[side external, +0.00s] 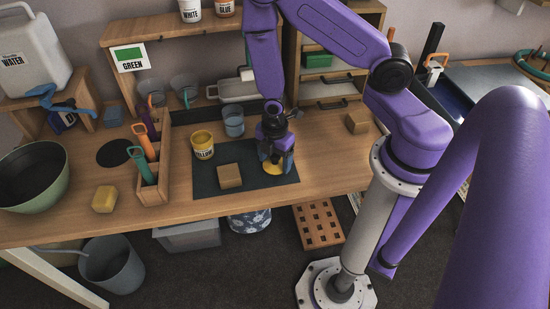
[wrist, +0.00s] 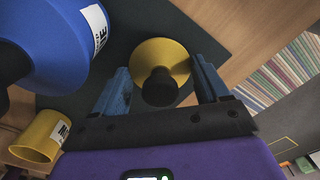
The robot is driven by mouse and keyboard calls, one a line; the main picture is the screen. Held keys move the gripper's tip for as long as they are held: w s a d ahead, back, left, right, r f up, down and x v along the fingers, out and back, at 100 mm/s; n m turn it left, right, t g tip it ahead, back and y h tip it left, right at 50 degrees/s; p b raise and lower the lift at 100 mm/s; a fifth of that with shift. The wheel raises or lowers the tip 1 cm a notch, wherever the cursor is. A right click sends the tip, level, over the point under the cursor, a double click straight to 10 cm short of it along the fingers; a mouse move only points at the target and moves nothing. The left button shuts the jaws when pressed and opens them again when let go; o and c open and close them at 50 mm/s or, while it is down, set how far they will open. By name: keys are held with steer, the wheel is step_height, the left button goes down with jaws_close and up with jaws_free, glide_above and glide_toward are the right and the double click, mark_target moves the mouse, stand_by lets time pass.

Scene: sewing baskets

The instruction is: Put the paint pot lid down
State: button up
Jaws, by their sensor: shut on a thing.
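The yellow paint pot lid (wrist: 160,56), with a black knob (wrist: 159,87), is between the two blue fingers of my gripper (wrist: 162,78). My gripper is shut on it. In the side view, my gripper (side external: 276,158) points down over the right part of the dark mat (side external: 205,187), with the yellow lid (side external: 275,168) at its tips. The lid is low over the mat; I cannot tell whether it touches. The yellow paint pot (side external: 203,146) stands on the mat to the left; it also shows in the wrist view (wrist: 36,138).
A wooden block (side external: 229,176) lies on the mat, left of my gripper. A bluish cup (side external: 233,122) stands behind. A blue container (wrist: 50,40) with a partly readable label looms at the wrist view's upper left. Another block (side external: 357,123) lies right of the mat; the table between is clear.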

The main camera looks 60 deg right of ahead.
mark_target(274, 155)
steer(key=shift+f, duration=0.1)
steer(key=o, duration=1)
step_height(274, 155, up, 8)
steer(key=shift+w+f, duration=0.1)
steer(key=shift+s+a+r+m, duration=0.6)
steer(key=shift+s+r+m, duration=0.3)
steer(key=shift+s+r, duration=2.1)
steer(key=shift+s+a+r+m, duration=0.55)
steer(key=shift+s+r+m, duration=0.35)
steer(key=shift+s+r, duration=2)
steer(key=shift+s+a+r+m, duration=0.75)
steer(key=shift+s+r, duration=1.4)
steer(key=shift+r, duration=1.65)
